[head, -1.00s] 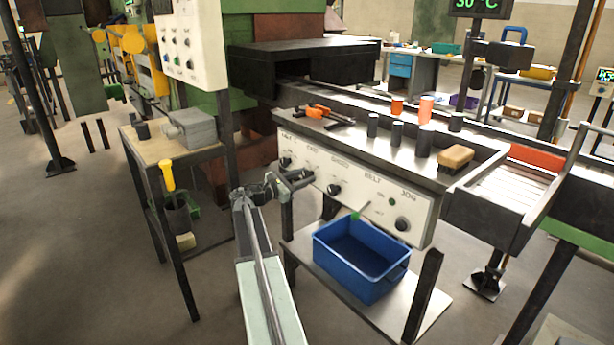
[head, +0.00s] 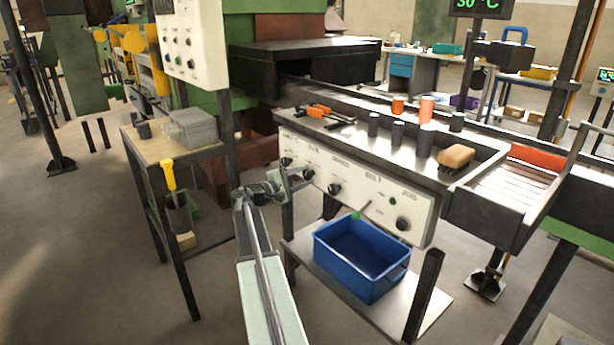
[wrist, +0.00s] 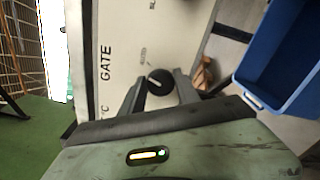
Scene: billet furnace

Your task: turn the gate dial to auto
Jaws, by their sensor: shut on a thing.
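The gate dial (wrist: 160,84) is a round black knob with a pale pointer mark, on the white panel (wrist: 125,45) beside the printed word GATE. In the wrist view its pointer slants toward the upper left, near a small label too blurred to read. My gripper (wrist: 157,90) is shut on the dial, one dark finger on each side. In the head view my gripper (head: 301,178) is at the panel's left part, at the second dial from the left. The pointer is too small to read there.
Other black knobs (head: 334,189) sit along the same panel, with a small green-tipped lever (head: 356,214) near the right. A blue bin (head: 358,258) stands on the shelf below. A side table (head: 165,150) with a grey box stands at left.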

